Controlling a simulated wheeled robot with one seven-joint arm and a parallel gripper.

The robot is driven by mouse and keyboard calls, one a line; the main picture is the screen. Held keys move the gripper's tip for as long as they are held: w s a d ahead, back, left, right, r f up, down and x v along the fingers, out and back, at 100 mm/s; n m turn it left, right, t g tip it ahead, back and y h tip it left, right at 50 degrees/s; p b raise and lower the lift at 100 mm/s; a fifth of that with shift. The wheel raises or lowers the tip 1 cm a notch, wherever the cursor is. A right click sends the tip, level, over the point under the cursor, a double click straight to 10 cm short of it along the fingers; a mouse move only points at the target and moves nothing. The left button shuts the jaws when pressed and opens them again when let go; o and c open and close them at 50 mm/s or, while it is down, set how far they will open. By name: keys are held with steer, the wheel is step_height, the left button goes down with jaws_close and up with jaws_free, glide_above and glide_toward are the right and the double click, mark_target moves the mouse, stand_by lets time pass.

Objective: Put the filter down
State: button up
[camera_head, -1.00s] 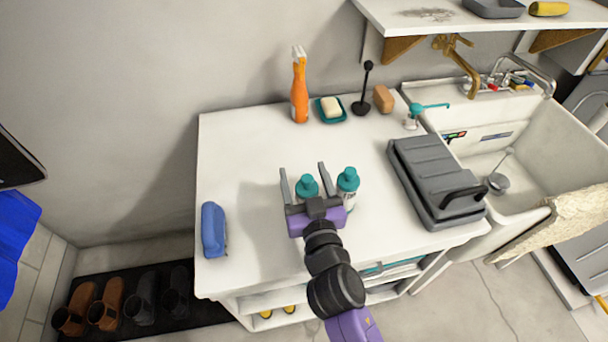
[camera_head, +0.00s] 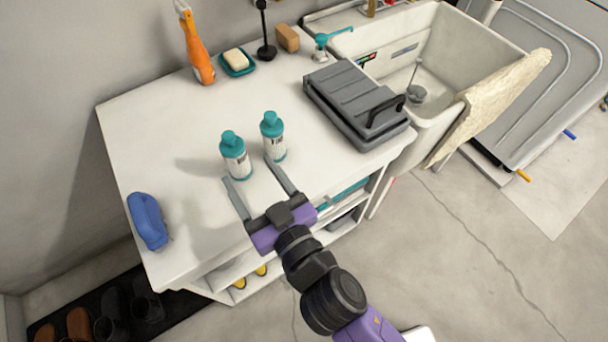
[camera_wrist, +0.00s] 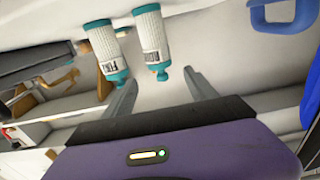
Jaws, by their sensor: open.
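Two white ribbed filters with teal caps stand upright side by side on the white counter (camera_head: 135,130). In the head view one is the left filter (camera_head: 237,163) and the other the right filter (camera_head: 275,145). They also show in the upside-down wrist view, as one filter (camera_wrist: 152,38) and another filter (camera_wrist: 104,45). I cannot tell which one the task means. My gripper (camera_head: 249,173) is open and empty at the counter's front edge, on the near side of both filters.
A grey lidded box (camera_head: 352,102) sits at the right, beside the sink (camera_head: 450,50). An orange bottle (camera_head: 197,50), soap dish (camera_head: 238,63) and brown block (camera_head: 288,38) stand along the back. Mid-counter is clear.

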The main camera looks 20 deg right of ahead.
steer(key=shift+d, duration=0.1)
steer(key=s+d+f+m+g+h, duration=0.1)
steer(key=s+d+f, duration=0.2)
steer(key=s+d, duration=0.35)
steer(key=s+d+f+g+h, duration=0.1)
steer(key=s+d+f, duration=0.2)
steer(key=s+d, duration=0.35)
steer(key=s+d+r+m+h, duration=0.1)
steer(key=s+d+r, duration=0.1)
steer(key=s, duration=0.5)
steer(key=s+d+r+m+h, duration=0.1)
steer(key=s+d, duration=0.3)
steer(key=s, duration=0.4)
steer(key=shift+s+d+r+g+h, duration=0.25)
steer(key=shift+r+h, duration=0.25)
steer(key=shift+r, duration=0.4)
steer(key=shift+w, duration=0.1)
step_height(320, 180, up, 6)
steer(key=p, duration=0.5)
steer(key=shift+f+p, duration=0.15)
steer(key=shift+p, duration=0.25)
